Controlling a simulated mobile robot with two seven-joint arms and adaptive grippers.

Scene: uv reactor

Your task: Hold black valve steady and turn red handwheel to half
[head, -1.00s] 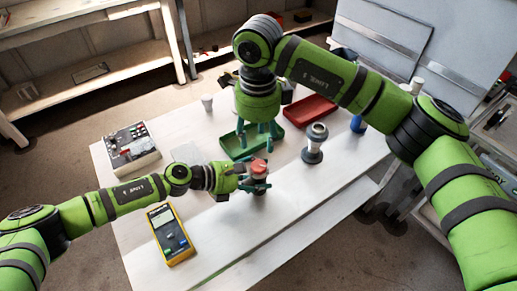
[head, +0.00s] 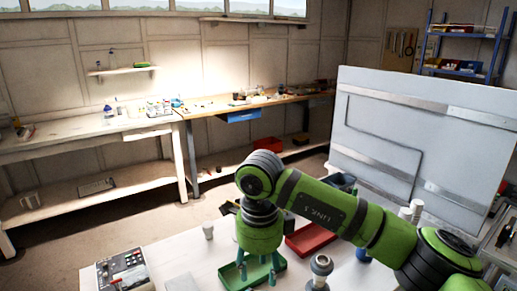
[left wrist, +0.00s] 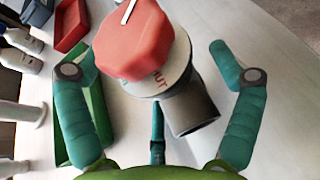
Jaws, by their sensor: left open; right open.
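In the left wrist view, the red handwheel (left wrist: 140,42) has a white mark and sits on a grey plate with partly hidden lettering. A dark grey-black cylindrical valve body (left wrist: 192,112) shows below it. My left gripper (left wrist: 152,68) is open, its teal fingers spread on both sides of the handwheel and valve with visible gaps. The head view now shows neither the valve nor my left gripper. In the head view, my right gripper (head: 257,273) is open and points down over the green tray (head: 229,276).
A red tray (head: 311,239), a grey ringed fitting (head: 320,268) and a control box (head: 122,270) stand on the white table (head: 205,255). A small pale cup (head: 208,230) stands near its far edge. A large grey panel (head: 425,150) rises behind on the right.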

